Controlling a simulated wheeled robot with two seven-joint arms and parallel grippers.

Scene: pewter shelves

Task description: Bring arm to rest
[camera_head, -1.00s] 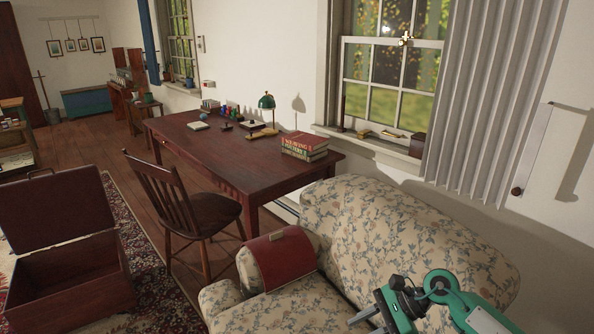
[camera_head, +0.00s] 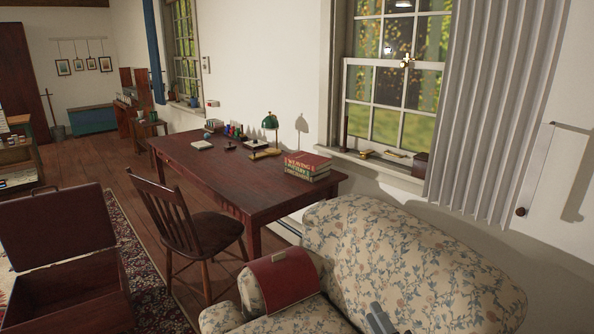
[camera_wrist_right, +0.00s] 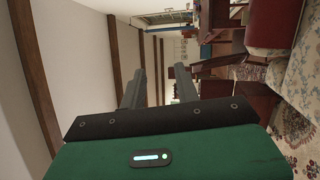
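My right gripper (camera_head: 378,320) shows only as grey fingertips at the bottom edge of the head view, in front of the flowered sofa. The rest of my right arm is out of that view. In the right wrist view the green right gripper (camera_wrist_right: 158,90) has its two grey fingers apart, with nothing visible between them. That view is turned sideways. My left gripper is in neither view.
The flowered sofa (camera_head: 430,270) with a red cloth (camera_head: 288,281) on its arm is closest. A dark desk (camera_head: 235,172) and wooden chair (camera_head: 212,230) stand beyond. An open wooden chest (camera_head: 75,285) is at left. Floor shows between chest and chair.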

